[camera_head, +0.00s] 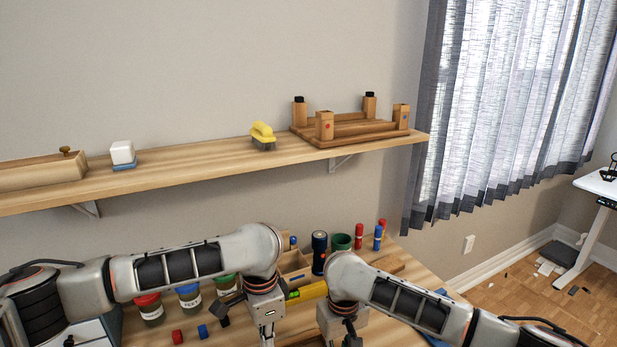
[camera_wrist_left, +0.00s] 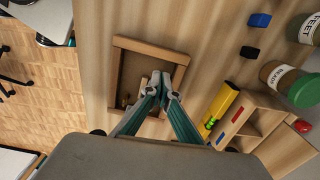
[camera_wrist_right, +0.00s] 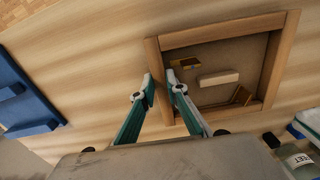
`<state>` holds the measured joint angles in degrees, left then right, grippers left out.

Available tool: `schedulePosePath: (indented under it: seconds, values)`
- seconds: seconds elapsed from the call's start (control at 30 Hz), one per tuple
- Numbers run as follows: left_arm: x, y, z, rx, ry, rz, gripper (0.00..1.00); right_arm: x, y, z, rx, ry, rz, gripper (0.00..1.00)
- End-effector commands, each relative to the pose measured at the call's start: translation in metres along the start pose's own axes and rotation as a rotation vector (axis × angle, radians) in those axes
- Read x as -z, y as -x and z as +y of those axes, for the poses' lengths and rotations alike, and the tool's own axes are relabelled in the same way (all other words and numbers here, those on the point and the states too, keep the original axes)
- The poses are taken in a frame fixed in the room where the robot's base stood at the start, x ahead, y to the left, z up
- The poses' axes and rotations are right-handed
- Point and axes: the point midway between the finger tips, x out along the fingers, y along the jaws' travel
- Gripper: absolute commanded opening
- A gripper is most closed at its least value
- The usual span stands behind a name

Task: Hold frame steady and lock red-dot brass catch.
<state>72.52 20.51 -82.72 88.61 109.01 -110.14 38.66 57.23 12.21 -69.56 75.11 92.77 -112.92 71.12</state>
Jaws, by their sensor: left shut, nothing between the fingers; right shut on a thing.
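The wooden frame (camera_wrist_right: 285,60) lies flat on the desk with a dark backing inside; it also shows in the left wrist view (camera_wrist_left: 150,47). Inside it, the right wrist view shows a brass catch (camera_wrist_right: 190,63) near the left rail, a second brass-coloured piece (camera_wrist_right: 241,96) at the lower right corner and a pale bar (camera_wrist_right: 218,78) between them. I cannot make out a red dot on either piece. My right gripper (camera_wrist_right: 160,80) is shut on the frame's left rail, one finger on each side. My left gripper (camera_wrist_left: 163,84) is shut and empty over the frame, its tips beside the pale bar.
A yellow level (camera_wrist_left: 222,108) and a wooden organizer (camera_wrist_left: 262,110) stand close to the frame. Red and blue blocks (camera_head: 178,337) and labelled jars (camera_head: 190,297) are at the left. A blue tray (camera_wrist_right: 30,100) lies past the right gripper. A shelf (camera_head: 200,165) runs above the desk.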

Motion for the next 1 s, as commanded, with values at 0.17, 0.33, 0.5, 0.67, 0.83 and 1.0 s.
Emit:
schedulePosePath:
  seconds: [0.17,0.33,0.5,0.67,0.83,1.0]
  values:
    - [0.003,0.005,-0.007,-0.002,0.0,0.002,0.0,0.0,0.0,0.0,0.001,0.001,0.001,0.0]
    - [0.003,0.007,-0.015,-0.002,0.0,0.001,0.0,0.0,0.001,-0.001,0.001,0.001,0.001,0.0]
    - [0.002,-0.005,-0.016,-0.003,0.001,-0.001,0.0,0.0,0.001,-0.001,0.001,0.001,0.001,0.0]
    - [0.002,-0.024,-0.015,-0.004,0.002,0.0,0.0,0.0,0.001,-0.001,0.001,0.001,0.001,0.0]
    - [0.002,-0.043,-0.016,-0.002,0.002,0.0,0.0,0.0,0.001,-0.001,0.001,0.001,0.001,0.0]
    - [0.003,-0.056,-0.016,-0.002,0.002,0.0,0.0,0.0,0.001,-0.001,0.001,0.001,0.001,0.0]
